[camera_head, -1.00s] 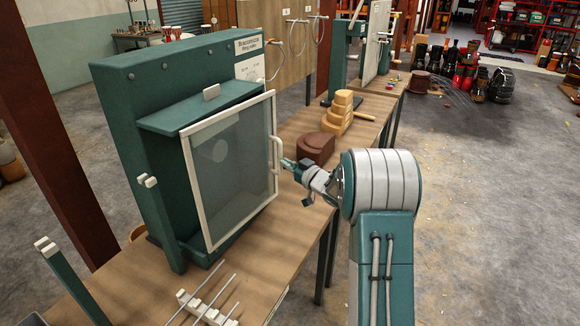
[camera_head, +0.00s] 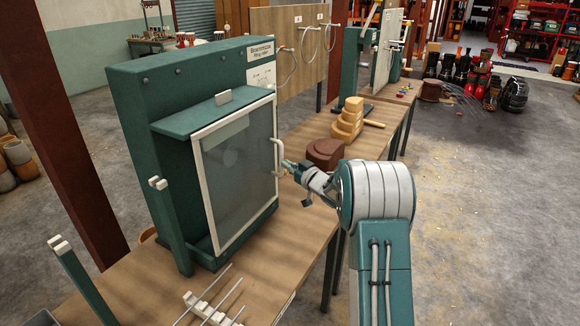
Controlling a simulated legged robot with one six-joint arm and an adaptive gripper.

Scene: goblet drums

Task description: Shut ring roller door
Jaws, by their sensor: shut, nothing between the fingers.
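The ring roller (camera_head: 135,120) is a dark green cabinet on the workbench, with a lettered sign at its upper right. Its door (camera_head: 235,180) is a clear panel in a white frame with a white handle (camera_head: 279,156) on the right edge. Whether the tips touch the handle is too small to tell. Nothing shows held between the fingers.
The wooden workbench (camera_head: 285,235) runs under the cabinet. A brown block (camera_head: 324,153) and a stepped wooden stack (camera_head: 348,121) stand behind my gripper. Metal rods on a white rack (camera_head: 208,308) lie in front. Green posts with white tips (camera_head: 170,225) stand at left.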

